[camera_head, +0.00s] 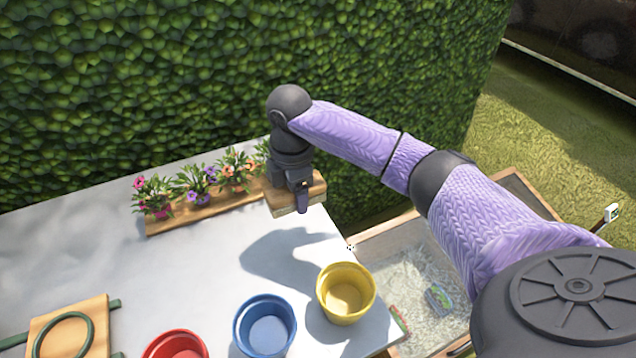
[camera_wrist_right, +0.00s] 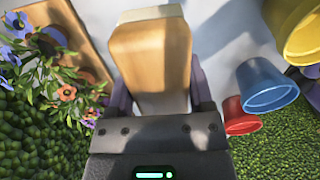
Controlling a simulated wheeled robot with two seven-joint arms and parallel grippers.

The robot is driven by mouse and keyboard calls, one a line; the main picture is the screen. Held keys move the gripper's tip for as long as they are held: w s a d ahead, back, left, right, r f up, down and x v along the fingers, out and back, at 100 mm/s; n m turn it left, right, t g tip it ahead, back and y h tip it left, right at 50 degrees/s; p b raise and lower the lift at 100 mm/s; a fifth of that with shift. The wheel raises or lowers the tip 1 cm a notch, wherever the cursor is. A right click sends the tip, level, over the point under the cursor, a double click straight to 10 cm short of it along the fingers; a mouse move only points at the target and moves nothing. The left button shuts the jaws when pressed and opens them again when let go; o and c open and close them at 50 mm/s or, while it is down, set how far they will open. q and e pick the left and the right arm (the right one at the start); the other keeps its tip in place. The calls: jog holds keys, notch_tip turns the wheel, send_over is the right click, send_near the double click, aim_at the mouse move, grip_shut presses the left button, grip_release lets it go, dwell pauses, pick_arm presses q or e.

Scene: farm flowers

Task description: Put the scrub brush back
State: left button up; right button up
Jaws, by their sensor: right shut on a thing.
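The scrub brush (camera_head: 280,206) is a light wooden block held at the far right corner area of the white table. My right gripper (camera_head: 303,200) is shut on it, pointing down beside the right end of the flower rack. In the right wrist view, the brush (camera_wrist_right: 150,62) fills the middle between my right gripper's fingers (camera_wrist_right: 158,92), with a pale strip at its far end. Whether the brush touches the table is unclear. My left gripper is not in view.
A wooden rack (camera_head: 190,217) holds several potted flowers along the table's back. Yellow (camera_head: 346,310), blue (camera_head: 265,335) and red (camera_head: 175,345) pots stand at the front. A wooden board (camera_head: 75,318) with a green ring lies front left. A sand-filled wooden box (camera_head: 400,262) is at right.

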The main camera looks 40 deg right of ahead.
aim_at(297, 233)
jog(key=f+b, duration=0.3)
jog(key=f, duration=0.6)
jog(key=shift+a+f+b, duration=0.15)
jog(key=shift+a+b, duration=0.05)
jog(key=shift+b, duration=0.2)
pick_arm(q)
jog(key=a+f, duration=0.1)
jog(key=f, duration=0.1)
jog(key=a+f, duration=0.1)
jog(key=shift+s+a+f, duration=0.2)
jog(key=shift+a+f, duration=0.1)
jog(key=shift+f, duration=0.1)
pick_arm(e)
jog(key=shift+w, duration=0.1)
